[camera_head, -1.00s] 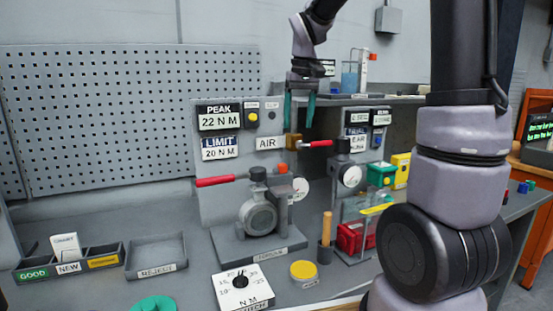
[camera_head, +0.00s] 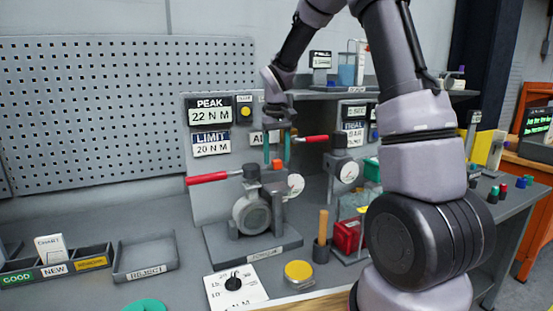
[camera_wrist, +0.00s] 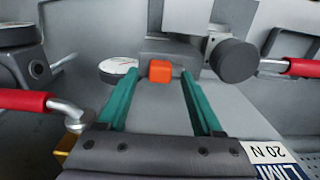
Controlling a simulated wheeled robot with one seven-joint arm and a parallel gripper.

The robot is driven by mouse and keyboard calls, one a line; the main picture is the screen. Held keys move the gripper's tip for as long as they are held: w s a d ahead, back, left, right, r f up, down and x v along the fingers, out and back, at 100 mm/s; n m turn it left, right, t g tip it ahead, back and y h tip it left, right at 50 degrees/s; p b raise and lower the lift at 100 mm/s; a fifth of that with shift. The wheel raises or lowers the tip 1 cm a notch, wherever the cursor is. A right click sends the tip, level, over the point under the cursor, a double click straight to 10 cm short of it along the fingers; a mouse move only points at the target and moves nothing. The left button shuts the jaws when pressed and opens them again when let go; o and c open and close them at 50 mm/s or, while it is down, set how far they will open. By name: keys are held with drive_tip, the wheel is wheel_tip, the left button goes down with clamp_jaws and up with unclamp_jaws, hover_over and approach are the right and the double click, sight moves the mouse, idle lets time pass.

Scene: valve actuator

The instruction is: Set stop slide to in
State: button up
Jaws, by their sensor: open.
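A small orange block (camera_head: 277,165), which I take for the stop slide's knob, sits at the top of the torque unit (camera_head: 253,213), beside a round dial. In the wrist view the orange block (camera_wrist: 160,71) shows between the two teal fingers, near their tips, against a grey housing. My gripper (camera_head: 277,154) is open and points down just above the block. The fingers stand apart on either side of it, with gaps visible. I cannot tell whether the fingertips reach down to its level. No slide label is readable.
A red-handled lever (camera_head: 207,179) sticks out left of the torque unit. Another red lever (camera_head: 313,139) lies close to the right of my fingers. The panel with PEAK and LIMIT displays (camera_head: 210,144) stands behind. A wooden-handled tool (camera_head: 323,227) stands upright at front right.

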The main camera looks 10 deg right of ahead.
drive_tip(key=shift+f, duration=0.65)
clamp_jaws()
idle(1.0)
